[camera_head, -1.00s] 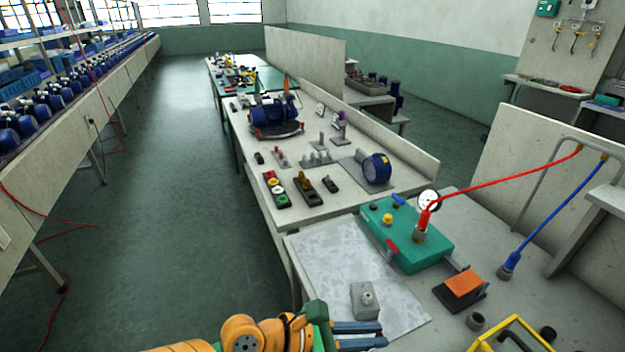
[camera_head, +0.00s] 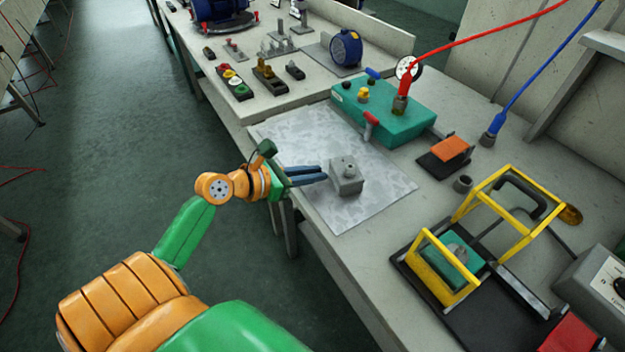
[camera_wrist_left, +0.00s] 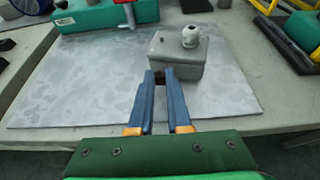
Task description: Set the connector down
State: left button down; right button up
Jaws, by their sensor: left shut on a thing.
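My left gripper (camera_head: 307,175) reaches in low over the grey sheet (camera_head: 290,140) on the bench. In the left wrist view its blue fingers (camera_wrist_left: 160,76) are nearly together on a small dark-brown piece, apparently the connector (camera_wrist_left: 160,79), mostly hidden between the tips. A grey block (camera_head: 346,176) with a round pale fitting on top is right at the fingertips. The block (camera_wrist_left: 178,56) also shows just beyond them in the left wrist view. I cannot tell whether the held piece touches the block or the sheet. My right gripper is not in view.
A green box (camera_head: 395,122) with a red hose stands behind the sheet. A blue hose end (camera_head: 489,138), an orange-topped pedal (camera_head: 449,150) and a yellow-framed fixture (camera_head: 447,262) are to the right. The sheet's left part is clear; the bench edge is close.

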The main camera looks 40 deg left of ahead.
pick_arm(q)
notch_tip(320, 180, down, 2)
jog(key=shift+a+r, duration=0.1)
jog(key=shift+r, duration=0.05)
jog(key=c, duration=0.9)
grip_release()
jog(key=shift+o, duration=0.2)
